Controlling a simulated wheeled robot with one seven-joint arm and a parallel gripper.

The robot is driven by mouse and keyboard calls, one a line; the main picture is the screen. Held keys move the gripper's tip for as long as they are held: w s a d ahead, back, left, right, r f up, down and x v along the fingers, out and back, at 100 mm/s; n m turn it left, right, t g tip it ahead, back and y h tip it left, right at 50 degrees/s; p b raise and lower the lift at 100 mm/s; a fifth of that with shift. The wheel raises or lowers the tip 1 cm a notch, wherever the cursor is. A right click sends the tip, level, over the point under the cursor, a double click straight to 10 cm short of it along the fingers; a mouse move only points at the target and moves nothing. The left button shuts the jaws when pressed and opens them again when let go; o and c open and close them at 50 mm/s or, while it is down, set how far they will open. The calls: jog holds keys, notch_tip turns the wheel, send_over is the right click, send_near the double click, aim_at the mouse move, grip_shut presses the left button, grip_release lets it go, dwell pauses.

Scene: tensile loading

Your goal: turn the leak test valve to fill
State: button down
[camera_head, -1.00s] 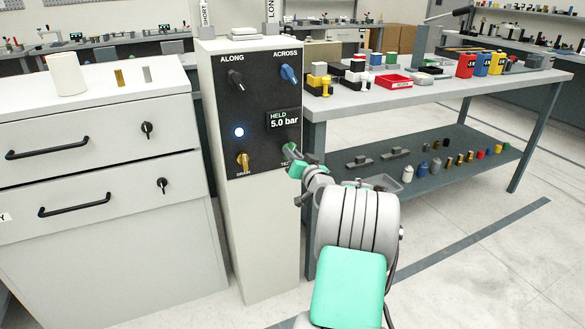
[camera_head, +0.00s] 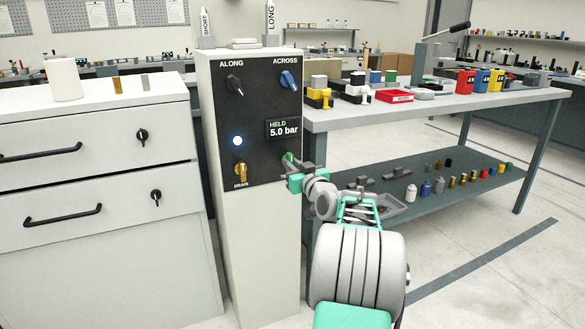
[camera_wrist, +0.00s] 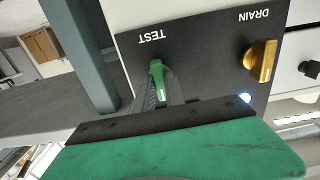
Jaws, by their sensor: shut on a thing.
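The green TEST knob (camera_wrist: 158,72) sits on the black panel (camera_wrist: 205,60) under the printed word TEST in the wrist view, which is turned upside down. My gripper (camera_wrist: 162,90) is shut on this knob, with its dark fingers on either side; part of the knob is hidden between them. In the head view my gripper (camera_head: 291,170) is at the lower right of the panel and covers most of the knob (camera_head: 287,158). The display (camera_head: 283,129) reads HELD, 5.0 bar. No fill mark is readable.
A brass DRAIN knob (camera_head: 241,172) is at the panel's lower left, below a lit white lamp (camera_head: 238,141). A black ALONG knob (camera_head: 235,85) and a blue ACROSS knob (camera_head: 289,79) are above. A drawer cabinet (camera_head: 95,200) stands left; a workbench (camera_head: 440,109) stands right.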

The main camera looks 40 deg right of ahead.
jog(key=c, duration=1.4)
grip_release()
jog(key=p+v, duration=0.1)
jog(key=v, duration=0.6)
jog(key=shift+s, duration=0.4)
jog(key=shift+a, duration=0.15)
